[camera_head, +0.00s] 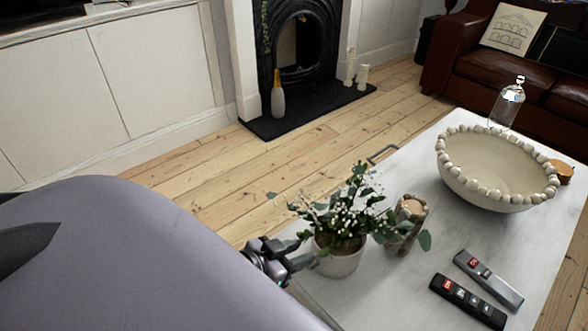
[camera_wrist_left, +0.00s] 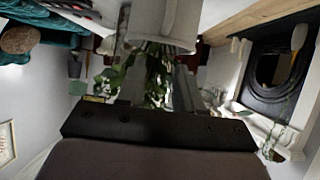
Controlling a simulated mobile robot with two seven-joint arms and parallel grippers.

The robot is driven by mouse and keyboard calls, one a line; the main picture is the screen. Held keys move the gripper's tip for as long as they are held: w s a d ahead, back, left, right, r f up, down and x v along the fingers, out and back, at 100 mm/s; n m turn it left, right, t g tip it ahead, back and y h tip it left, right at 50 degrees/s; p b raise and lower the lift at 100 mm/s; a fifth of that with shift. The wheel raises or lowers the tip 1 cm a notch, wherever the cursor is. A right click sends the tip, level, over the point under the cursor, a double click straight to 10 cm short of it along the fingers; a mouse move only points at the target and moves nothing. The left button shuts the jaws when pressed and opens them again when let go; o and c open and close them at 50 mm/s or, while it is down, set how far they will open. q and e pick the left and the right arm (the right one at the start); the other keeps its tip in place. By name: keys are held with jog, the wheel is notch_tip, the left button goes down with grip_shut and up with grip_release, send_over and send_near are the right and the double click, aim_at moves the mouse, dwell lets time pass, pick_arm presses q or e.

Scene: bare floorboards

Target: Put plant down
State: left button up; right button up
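The plant (camera_head: 345,215) has green leaves and small white flowers and stands upright in a white pot (camera_head: 338,263). My left gripper (camera_head: 300,262) is at the pot's left side and appears shut on it. The left wrist view is upside down and shows the pot (camera_wrist_left: 165,22) right in front of the gripper, with leaves (camera_wrist_left: 155,75) between pot and gripper body. The pot is over the near left part of the white table (camera_head: 400,290). I cannot tell whether its base touches the top. My right gripper is not in view.
A carved candle holder (camera_head: 410,215) stands close to the plant's right. A beaded bowl (camera_head: 495,170), a glass bottle (camera_head: 508,105) and two remotes (camera_head: 468,300) (camera_head: 488,280) are on the table. A fireplace (camera_head: 300,60) and a brown sofa (camera_head: 500,65) are behind.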

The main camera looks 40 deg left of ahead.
pick_arm(q)
jog(key=s+d+f+g, duration=0.2)
jog(key=s+d+f, duration=0.3)
jog(key=d+f, duration=0.1)
jog(key=shift+s+d+f+h, duration=0.2)
jog(key=shift+s+d+h, duration=0.1)
jog(key=shift+d, duration=0.6)
notch_tip(320, 180, up, 13)
jog(key=a+p, duration=0.1)
jog(key=p, duration=1.4)
jog(key=shift+s+a+m, duration=0.3)
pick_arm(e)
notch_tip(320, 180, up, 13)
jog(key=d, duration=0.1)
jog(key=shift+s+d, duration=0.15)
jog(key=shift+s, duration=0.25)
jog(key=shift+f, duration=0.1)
